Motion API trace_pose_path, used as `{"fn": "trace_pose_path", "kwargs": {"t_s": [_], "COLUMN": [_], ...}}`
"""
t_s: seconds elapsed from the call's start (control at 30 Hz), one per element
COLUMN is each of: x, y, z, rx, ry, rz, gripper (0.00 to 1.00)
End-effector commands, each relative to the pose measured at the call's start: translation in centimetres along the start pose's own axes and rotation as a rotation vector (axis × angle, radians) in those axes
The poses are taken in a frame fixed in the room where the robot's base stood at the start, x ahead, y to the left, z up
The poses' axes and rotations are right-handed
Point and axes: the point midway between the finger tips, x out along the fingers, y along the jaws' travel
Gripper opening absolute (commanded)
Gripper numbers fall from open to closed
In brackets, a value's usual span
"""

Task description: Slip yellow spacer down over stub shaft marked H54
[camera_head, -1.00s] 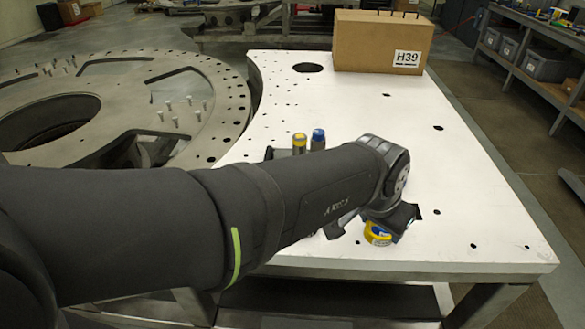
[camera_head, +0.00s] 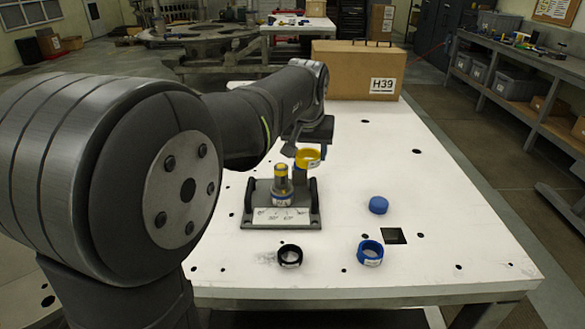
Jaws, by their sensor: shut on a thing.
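The yellow spacer (camera_head: 308,161) is a short ring with a pale label. My gripper (camera_head: 305,150) is shut on it and holds it in the air, behind and to the right of a yellow-topped stub shaft (camera_head: 282,182). This shaft stands upright on a dark base (camera_head: 256,194), with a blue-and-white band low on it. The spacer is apart from the shaft. My arm partly hides the fingers. I cannot read an H54 mark on the shaft.
A blue ring (camera_head: 370,253), a black ring (camera_head: 290,255) and a blue cap-like piece (camera_head: 378,205) lie on the white table (camera_head: 450,255). A square hole (camera_head: 394,236) is beside the blue ring. A cardboard box (camera_head: 345,70) marked H39 stands at the back.

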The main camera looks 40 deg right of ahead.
Motion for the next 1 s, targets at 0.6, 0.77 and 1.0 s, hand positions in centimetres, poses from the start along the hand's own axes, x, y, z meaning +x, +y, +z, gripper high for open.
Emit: {"fn": "trace_pose_path", "kwargs": {"t_s": [0.6, 0.77, 1.0], "x": [1.2, 2.0, 3.1], "y": [-7.6, -7.6, -7.6], "z": [-4.5, -4.1, -3.6], "rx": [-0.152, -0.152, -0.151], "ry": [0.001, 0.0, 0.001], "rz": [-0.064, -0.063, -0.063], "gripper": [0.3, 0.3, 0.3]}}
